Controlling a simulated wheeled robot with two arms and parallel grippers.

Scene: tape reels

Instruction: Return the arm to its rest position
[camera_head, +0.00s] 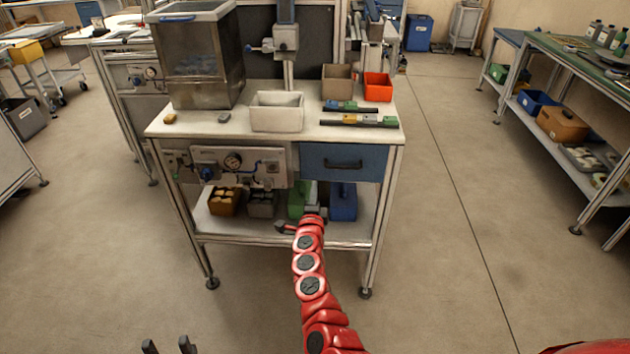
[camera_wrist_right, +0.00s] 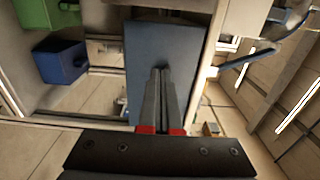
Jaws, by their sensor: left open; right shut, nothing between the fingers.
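My right arm (camera_head: 310,265) is red and reaches forward from the bottom of the head view to the front of the workbench. Its end is below the blue drawer (camera_head: 343,162), in front of the lower shelf, and its fingertips are hard to make out there. In the right wrist view my right gripper (camera_wrist_right: 160,72) is shut and empty, its fingers together in front of a blue-grey panel (camera_wrist_right: 150,38). My left gripper (camera_head: 169,346) shows only as two dark, spread fingertips at the bottom edge of the head view. It is open and empty, apart from the bench.
The workbench (camera_head: 215,123) carries a white bin (camera_head: 277,112), a red bin (camera_head: 378,87) and a clear-sided hopper (camera_head: 200,60). Green (camera_head: 297,200) and blue (camera_head: 343,203) boxes stand on its lower shelf (camera_head: 240,226).

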